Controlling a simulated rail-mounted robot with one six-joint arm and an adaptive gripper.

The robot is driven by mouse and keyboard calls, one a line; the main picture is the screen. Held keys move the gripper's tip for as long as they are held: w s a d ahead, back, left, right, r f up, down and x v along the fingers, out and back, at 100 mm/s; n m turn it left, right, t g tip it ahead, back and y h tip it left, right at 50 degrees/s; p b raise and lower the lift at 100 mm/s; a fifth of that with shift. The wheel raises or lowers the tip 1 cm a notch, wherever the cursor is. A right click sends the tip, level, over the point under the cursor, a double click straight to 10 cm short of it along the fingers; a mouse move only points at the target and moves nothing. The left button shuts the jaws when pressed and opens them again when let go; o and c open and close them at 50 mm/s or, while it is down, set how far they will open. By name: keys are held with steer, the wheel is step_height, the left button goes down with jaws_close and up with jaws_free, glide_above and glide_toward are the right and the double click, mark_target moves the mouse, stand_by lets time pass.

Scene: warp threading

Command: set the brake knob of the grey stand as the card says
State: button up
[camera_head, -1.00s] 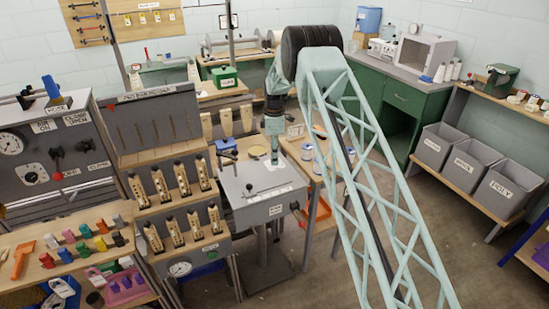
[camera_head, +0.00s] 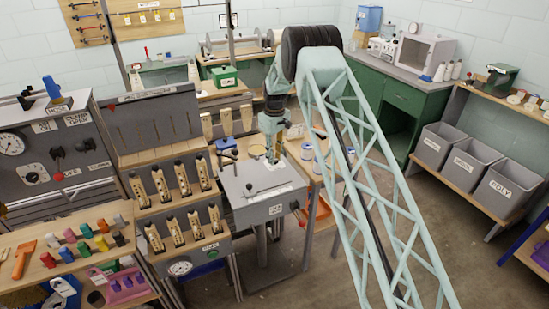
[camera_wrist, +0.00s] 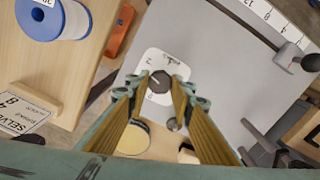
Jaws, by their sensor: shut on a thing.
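The grey stand (camera_head: 243,185) has a flat grey top, seen from above in the wrist view (camera_wrist: 225,75). The dark round brake knob (camera_wrist: 159,83) sits on a white dial plate (camera_wrist: 152,58) with small marks around it. A pale line shows on the knob. My gripper (camera_wrist: 157,92) is shut on the knob, one finger on each side. In the head view my gripper (camera_head: 272,157) points down at the back right of the stand's top. A white card (camera_wrist: 20,116) at lower left of the wrist view reads "SELVE..." and a figure like 8; the rest is cut off.
A lever with a dark ball (camera_wrist: 308,62) and a grey clamp-like part (camera_wrist: 268,140) stand on the stand's right side.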

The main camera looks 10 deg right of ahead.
mark_target(275, 159)
steer(key=m, duration=2)
steer(key=shift+m, duration=0.4)
steer(key=m, duration=0.6)
steer(key=shift+m, duration=0.3)
stand_by(0.4)
steer(key=o, duration=0.9)
steer(key=shift+c, duration=0.2)
steer(key=shift+r, duration=0.15)
step_height(275, 159, up, 12)
